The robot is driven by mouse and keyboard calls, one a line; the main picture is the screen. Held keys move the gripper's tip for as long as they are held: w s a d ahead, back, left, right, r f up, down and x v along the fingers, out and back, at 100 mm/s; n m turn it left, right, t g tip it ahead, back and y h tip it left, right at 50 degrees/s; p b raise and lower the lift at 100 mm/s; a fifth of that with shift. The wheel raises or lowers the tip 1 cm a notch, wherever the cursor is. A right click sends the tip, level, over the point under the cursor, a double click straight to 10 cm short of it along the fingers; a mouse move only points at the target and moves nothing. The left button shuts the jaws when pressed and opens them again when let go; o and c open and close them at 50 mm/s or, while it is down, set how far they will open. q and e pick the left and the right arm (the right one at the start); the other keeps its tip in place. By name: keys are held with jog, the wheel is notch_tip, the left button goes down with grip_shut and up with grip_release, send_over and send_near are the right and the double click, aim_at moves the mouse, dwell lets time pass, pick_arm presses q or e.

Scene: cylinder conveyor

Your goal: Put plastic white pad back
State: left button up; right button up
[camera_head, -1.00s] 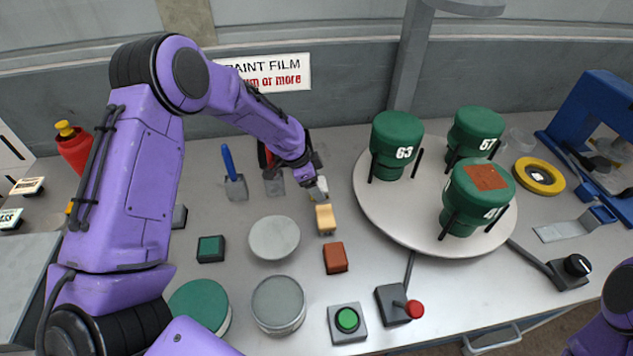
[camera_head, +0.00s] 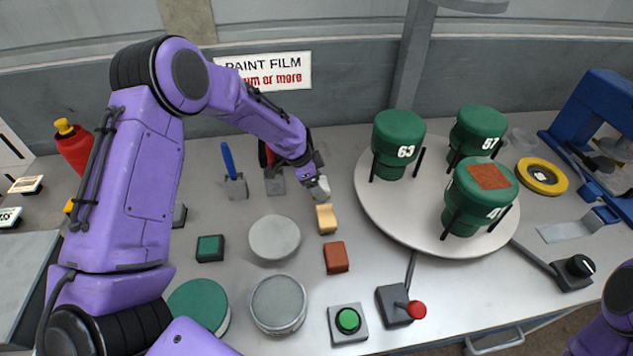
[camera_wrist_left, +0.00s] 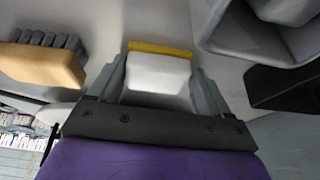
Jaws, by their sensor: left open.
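The plastic white pad (camera_wrist_left: 158,74) shows in the left wrist view as a white block with a yellow strip along its far edge. It lies between the two fingers of my left gripper (camera_wrist_left: 160,82), which is open with one finger on each side. I cannot tell whether the fingers touch it. In the head view the white pad (camera_head: 323,190) is small and partly hidden at the tip of my left gripper (camera_head: 317,186), just behind a tan block (camera_head: 326,218). My right gripper is outside both views.
The tan block, with grey ridges (camera_wrist_left: 45,63), is left of the gripper in the wrist view. A round turntable (camera_head: 400,222) with green cylinders is right. A red-brown block (camera_head: 336,258) and grey discs are in front.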

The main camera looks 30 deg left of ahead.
pick_arm(q)
jog(key=shift+s+d+f, duration=0.2)
jog(key=shift+s+f, duration=0.35)
jog(key=r, duration=0.2)
jog(key=a+r, duration=0.1)
jog(key=r, duration=0.1)
jog(key=shift+w, duration=0.15)
jog(key=v, duration=0.9)
